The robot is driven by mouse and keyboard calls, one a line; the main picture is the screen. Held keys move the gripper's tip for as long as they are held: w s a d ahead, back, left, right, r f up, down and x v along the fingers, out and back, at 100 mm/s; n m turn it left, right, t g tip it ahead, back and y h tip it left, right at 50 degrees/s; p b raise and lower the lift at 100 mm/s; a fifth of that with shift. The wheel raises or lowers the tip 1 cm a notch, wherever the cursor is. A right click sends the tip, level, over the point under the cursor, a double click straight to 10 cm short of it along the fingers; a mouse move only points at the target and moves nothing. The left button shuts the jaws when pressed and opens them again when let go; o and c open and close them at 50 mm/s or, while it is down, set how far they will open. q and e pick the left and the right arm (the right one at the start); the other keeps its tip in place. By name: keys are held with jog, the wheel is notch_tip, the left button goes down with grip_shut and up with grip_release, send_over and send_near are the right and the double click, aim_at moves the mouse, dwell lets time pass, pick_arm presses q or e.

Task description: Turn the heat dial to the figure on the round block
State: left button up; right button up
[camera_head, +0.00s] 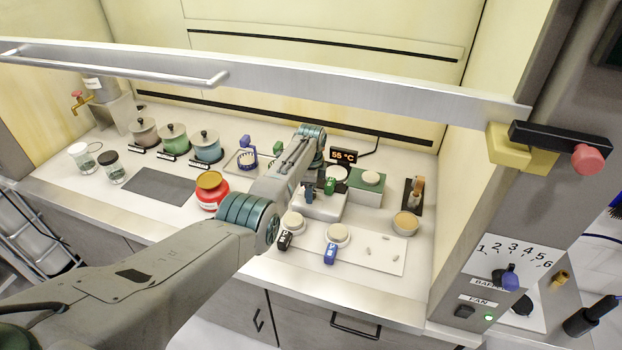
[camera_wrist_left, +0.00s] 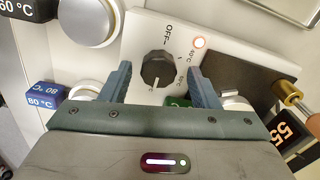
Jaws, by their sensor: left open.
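The heat dial (camera_wrist_left: 157,70) is a black knob on a pale hotplate (camera_wrist_left: 134,42), with "OFF" and temperature marks around it. Its white mark points toward the bottom of the wrist view. My open left gripper (camera_wrist_left: 160,77) has one finger on each side of the dial; contact is unclear. In the head view the gripper (camera_head: 318,187) is over the hotplate (camera_head: 322,208). A black block (camera_head: 285,240) reads "60 °C" in the wrist view (camera_wrist_left: 28,9). A boxy blue block (camera_head: 330,253) reads "80 °C" there (camera_wrist_left: 45,97). A green piece (camera_wrist_left: 178,102) is mostly hidden. Which block is round is unclear.
White round pieces (camera_head: 338,235) stand beside the blocks. A red jar (camera_head: 211,188) and several lidded pots (camera_head: 206,146) are at left. The sash bar (camera_head: 380,88) crosses above; a wall panel (camera_head: 510,262) stands at right.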

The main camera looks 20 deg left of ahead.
pick_arm(q)
notch_tip(320, 180, up, 10)
jog(key=b, duration=0.3)
jog(key=shift+r, duration=0.25)
